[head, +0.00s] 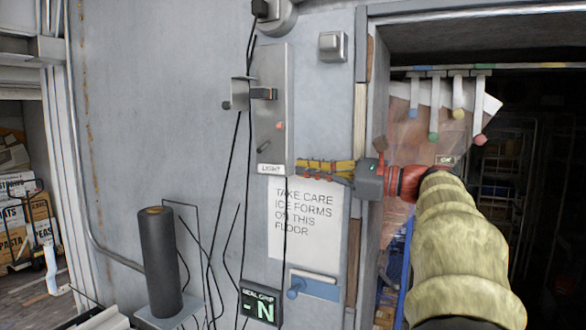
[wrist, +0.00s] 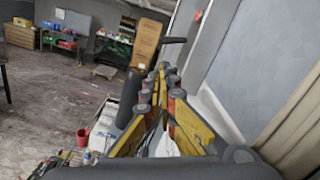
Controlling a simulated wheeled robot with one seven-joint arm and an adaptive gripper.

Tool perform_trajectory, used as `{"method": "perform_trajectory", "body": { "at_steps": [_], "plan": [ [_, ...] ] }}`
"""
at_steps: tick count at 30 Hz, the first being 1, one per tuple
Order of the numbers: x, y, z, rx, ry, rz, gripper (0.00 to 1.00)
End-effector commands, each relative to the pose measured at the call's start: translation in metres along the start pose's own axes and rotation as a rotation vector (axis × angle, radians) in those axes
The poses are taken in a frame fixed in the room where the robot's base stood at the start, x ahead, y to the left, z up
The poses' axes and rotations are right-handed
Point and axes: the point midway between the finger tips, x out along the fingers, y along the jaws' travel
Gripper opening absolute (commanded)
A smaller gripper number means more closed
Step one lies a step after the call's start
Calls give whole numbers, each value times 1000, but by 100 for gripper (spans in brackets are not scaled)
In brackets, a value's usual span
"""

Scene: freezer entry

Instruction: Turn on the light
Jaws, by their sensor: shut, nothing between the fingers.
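A tall grey metal light panel (head: 268,65) is fixed to the wall in the head view, with a label reading LIGHT (head: 271,169) at its foot. A dark lever (head: 263,94) sticks out from its upper part, pointing left. A small red spot (head: 280,125) and a small stub (head: 263,146) sit lower on it. My gripper (head: 300,166) is shut and empty, its yellow fingers pointing left by the panel's lower right edge, below the lever. I cannot tell whether it touches the panel. In the wrist view the closed fingers (wrist: 163,80) point away into the room.
A notice about ice (head: 305,222) hangs below my gripper. Black cables run down the wall. A dark upright roll (head: 160,262) stands at the lower left. The freezer doorway with hanging coloured tabs (head: 457,95) opens at the right.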

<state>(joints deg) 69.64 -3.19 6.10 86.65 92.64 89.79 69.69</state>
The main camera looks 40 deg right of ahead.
Motion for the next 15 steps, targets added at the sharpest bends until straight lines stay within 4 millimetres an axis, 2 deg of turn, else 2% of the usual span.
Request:
{"method": "perform_trajectory", "body": {
  "at_steps": [9, 15],
  "plan": [
    [56, 1, 1, 2, -1, 5, 0],
    [80, 1, 0, 1, 0, 3, 0]
  ]
}}
